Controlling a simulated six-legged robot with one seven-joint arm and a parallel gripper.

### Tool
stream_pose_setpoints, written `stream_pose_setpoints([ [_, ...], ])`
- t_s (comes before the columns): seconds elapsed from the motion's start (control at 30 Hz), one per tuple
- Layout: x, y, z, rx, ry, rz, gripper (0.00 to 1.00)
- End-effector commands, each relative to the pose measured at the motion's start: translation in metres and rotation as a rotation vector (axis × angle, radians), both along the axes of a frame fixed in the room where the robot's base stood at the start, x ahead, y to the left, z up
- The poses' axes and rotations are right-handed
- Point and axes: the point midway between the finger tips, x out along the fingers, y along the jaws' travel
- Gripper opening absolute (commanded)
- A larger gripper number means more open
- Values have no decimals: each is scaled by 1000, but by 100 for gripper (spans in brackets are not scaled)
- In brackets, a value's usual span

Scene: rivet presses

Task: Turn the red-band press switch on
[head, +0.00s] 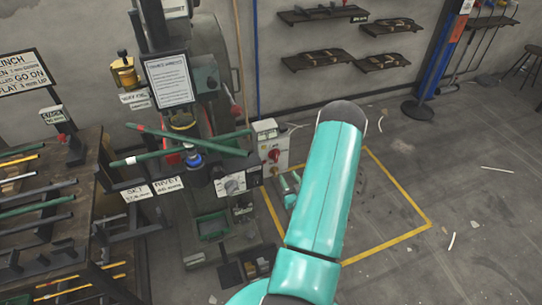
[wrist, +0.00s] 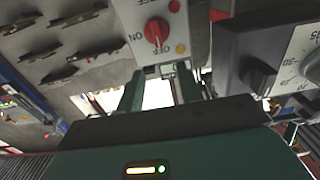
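The press switch is a red rotary knob (wrist: 157,32) on a pale control box, with ON and OFF lettering beside it. The lettering appears inverted in the wrist view. I cannot tell which mark the knob points to. In the head view the box (head: 267,136) and its red knob (head: 274,155) stand at the right side of the press (head: 205,125). My gripper (wrist: 160,72) is open and empty, its two dark green fingers apart just short of the box, the knob beyond their tips. In the head view my gripper (head: 289,184) is partly hidden behind my teal arm.
A grey dial box (wrist: 255,70) with a black knob is close at the right of the wrist view. Green bars (head: 190,140) cross the press front. A rod rack (head: 45,200) stands left. Yellow-marked floor (head: 395,205) right of my arm is mostly clear.

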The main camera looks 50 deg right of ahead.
Motion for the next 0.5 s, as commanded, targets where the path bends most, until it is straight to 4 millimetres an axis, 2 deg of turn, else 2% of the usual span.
stream_pose_setpoints([
  [0.5,86,-50,1,-2,-2,1,36],
])
